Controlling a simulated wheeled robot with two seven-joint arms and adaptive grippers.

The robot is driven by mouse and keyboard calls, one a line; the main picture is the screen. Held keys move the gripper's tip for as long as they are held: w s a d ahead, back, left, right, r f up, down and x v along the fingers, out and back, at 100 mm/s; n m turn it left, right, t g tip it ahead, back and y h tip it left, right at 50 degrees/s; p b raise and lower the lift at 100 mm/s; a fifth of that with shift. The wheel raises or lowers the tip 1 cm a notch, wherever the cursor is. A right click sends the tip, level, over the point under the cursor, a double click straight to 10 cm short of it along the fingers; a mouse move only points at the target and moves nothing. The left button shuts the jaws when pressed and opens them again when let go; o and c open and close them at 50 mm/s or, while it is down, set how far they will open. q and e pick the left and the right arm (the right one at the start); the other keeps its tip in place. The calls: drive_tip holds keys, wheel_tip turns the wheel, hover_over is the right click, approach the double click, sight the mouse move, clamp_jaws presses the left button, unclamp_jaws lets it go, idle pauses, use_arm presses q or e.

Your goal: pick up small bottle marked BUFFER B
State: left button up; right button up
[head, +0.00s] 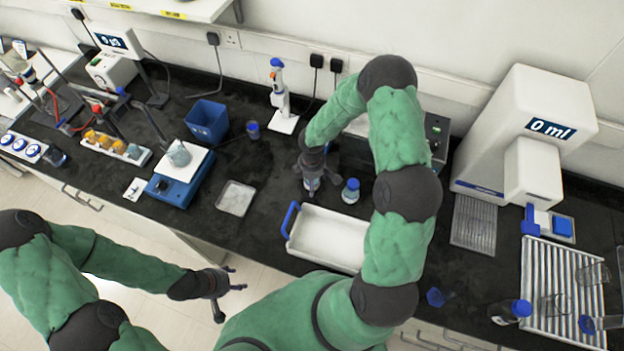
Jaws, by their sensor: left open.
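I cannot read BUFFER B on any bottle at this size. A small bottle with a blue cap (350,191) stands upright on the black bench, behind the white tray. Another small bottle (312,184) stands just left of it, directly under my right gripper (313,168). That gripper points down and hides the bottle's top; whether its fingers hold the bottle is unclear. A small dark bottle (253,130) stands further back, by the blue bin. My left gripper (228,288) is open and empty, in front of the bench edge, away from the bottles.
A white tray with a blue handle (325,236) lies near the front edge. A white dispenser (525,140) and a ribbed rack (560,280) are right.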

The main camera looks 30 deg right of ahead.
drive_tip(key=c, duration=1.4)
drive_tip(key=shift+r, duration=0.2)
